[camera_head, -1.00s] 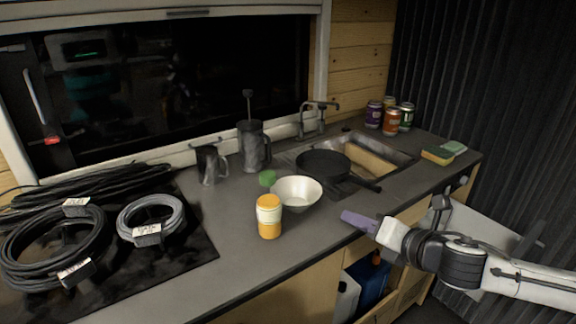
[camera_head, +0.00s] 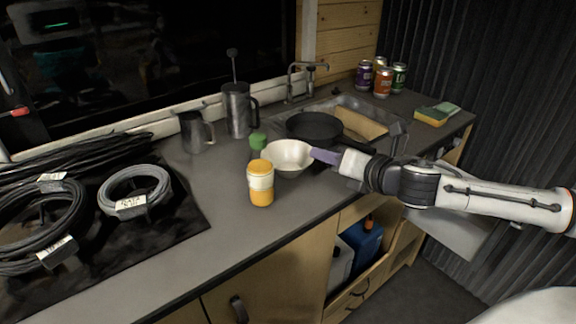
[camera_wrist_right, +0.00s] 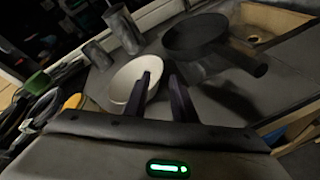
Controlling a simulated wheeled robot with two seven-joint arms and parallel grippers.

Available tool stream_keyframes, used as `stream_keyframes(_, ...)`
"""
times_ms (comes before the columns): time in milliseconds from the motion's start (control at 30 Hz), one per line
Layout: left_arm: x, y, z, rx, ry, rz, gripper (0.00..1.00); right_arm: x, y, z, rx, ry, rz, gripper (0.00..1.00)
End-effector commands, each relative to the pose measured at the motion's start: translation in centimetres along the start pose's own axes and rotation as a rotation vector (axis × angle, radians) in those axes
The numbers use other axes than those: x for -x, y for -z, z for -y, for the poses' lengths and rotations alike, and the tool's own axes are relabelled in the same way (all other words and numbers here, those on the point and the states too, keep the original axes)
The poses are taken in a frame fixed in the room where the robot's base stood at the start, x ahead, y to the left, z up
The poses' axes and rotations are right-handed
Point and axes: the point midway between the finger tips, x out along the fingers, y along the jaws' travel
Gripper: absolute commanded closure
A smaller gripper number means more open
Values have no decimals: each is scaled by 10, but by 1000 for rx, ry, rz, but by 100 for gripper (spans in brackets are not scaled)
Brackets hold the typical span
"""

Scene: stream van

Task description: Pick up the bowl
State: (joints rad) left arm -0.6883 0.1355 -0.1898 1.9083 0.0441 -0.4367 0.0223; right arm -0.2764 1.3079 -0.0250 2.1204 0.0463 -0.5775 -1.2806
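The white bowl (camera_head: 286,158) sits on the grey counter, upright, between the yellow jar and the black pan. It also shows in the right wrist view (camera_wrist_right: 127,80). My right gripper (camera_head: 318,155) is at the right side of the bowl in the head view. In the right wrist view the gripper (camera_wrist_right: 165,75) is open, with a gap between its two purple fingers. The left finger overlaps the bowl's near right rim in the picture, and the other finger is outside the bowl. I cannot tell whether they touch. My left gripper is not in view.
A yellow jar (camera_head: 261,186) and a green-capped container (camera_head: 257,142) stand close left of the bowl. The black pan (camera_head: 313,127) lies behind, over the sink. Metal jugs (camera_head: 239,110) stand at the back. Coiled cables (camera_head: 133,187) lie left. The counter's front edge is near.

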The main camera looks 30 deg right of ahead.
Motion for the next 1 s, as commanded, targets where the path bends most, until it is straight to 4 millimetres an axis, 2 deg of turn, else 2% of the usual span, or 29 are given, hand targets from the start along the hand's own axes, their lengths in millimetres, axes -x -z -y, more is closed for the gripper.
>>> stream_keyframes(167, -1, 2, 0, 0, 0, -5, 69, -8, -2, 0, -3, 0, 5, 76)
stream_keyframes(600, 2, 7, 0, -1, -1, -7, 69, -48, -2, -1, -3, -1, 2, 76)
stream_keyframes(933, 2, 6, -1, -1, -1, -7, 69, -52, 0, 0, 1, 0, -1, 76)
stream_keyframes(1000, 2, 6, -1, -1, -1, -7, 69, -52, 0, 0, 0, 0, 0, 88)
